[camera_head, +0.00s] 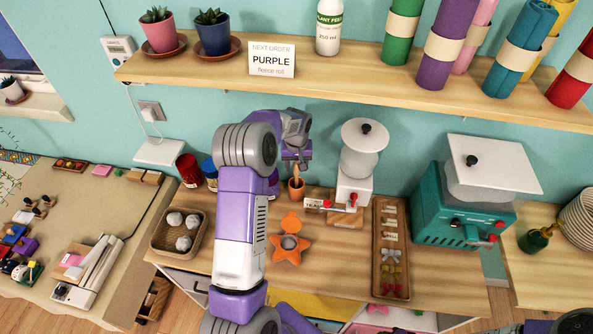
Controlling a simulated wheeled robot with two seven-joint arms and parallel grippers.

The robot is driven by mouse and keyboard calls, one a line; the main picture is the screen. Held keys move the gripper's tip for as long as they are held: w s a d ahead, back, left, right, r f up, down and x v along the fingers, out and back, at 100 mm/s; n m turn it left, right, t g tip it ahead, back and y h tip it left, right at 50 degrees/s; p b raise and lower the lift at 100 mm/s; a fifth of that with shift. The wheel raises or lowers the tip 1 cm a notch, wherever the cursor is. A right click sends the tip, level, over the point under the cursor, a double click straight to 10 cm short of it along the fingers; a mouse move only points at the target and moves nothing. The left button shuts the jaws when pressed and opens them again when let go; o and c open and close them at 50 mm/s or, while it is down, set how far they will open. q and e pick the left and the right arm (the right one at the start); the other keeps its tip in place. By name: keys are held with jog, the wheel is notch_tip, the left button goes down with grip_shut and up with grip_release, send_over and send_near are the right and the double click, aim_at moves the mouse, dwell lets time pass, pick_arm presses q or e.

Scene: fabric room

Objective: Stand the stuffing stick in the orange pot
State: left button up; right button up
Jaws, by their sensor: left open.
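The small orange-brown pot (296,188) stands on the wooden counter, near the back wall. The light brown stuffing stick (296,171) stands roughly upright with its lower end inside the pot's rim. My left gripper (296,160) points down directly above the pot, at the top of the stick. Its jaws are open; small gaps beside the stick are too fine to make out. My left arm rises through the middle of the view and hides part of the counter to the left of the pot. My right gripper is not seen.
A white-lidded dispenser (356,165) stands close right of the pot. An orange star (290,249) lies in front. A long wooden tray (376,270) and a teal machine (462,205) are further right. A basket (160,243) with white balls is left. A shelf (350,88) overhangs behind.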

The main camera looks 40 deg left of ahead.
pick_arm(q)
jog(key=shift+s+d+r, duration=0.1)
jog(key=shift+s+r, duration=0.05)
jog(key=shift+r, duration=1.3)
